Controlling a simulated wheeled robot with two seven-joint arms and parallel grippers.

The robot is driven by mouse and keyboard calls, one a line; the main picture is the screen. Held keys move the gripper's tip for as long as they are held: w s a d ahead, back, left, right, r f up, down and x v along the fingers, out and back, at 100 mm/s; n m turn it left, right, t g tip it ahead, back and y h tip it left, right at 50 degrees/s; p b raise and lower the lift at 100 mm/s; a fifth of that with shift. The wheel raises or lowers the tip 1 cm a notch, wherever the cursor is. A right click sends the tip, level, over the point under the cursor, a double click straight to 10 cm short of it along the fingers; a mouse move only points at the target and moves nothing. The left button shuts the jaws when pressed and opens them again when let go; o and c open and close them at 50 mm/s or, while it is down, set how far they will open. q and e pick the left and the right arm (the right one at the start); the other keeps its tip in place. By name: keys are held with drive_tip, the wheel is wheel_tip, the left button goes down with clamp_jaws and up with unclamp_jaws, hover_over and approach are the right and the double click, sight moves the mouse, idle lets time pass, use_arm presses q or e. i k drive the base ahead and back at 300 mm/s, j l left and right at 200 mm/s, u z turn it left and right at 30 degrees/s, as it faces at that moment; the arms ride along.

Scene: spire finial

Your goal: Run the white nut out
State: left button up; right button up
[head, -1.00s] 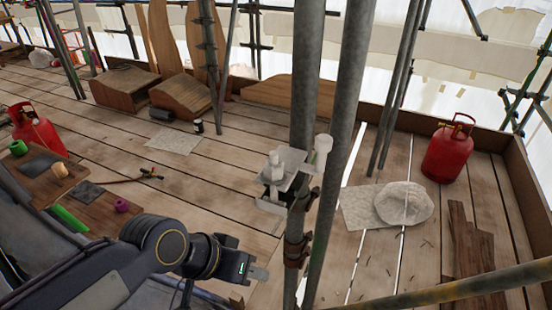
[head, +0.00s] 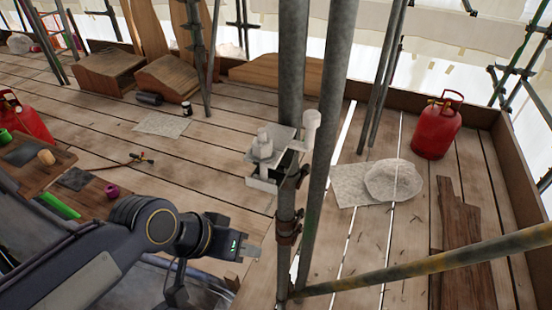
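A small white fitting that looks like the white nut (head: 263,146) stands upright on a pale square plate (head: 282,136) beside the scaffold pole. A pale box-like bracket (head: 262,183) is below the plate. A white round-topped peg (head: 311,124) stands to the right of the plate. My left gripper (head: 252,249) is below and slightly left of the bracket, apart from it and from the nut. Its fingers point right and appear edge-on, so I cannot tell whether they are open or shut. Nothing visible is held. My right gripper is not in view.
Upright scaffold poles (head: 326,120) stand close to the plate, and a sloping pole (head: 430,262) crosses the lower right. A red gas bottle (head: 436,128) and a pale covered lump (head: 393,181) are at right. A bench with coloured pieces (head: 42,180) is at left. Planks between are mostly clear.

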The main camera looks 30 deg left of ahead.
sight(261, 153)
drive_tip(key=k+u, duration=0.15)
drive_tip(key=u, duration=0.25)
drive_tip(key=k+u, duration=0.1)
drive_tip(key=u, duration=0.35)
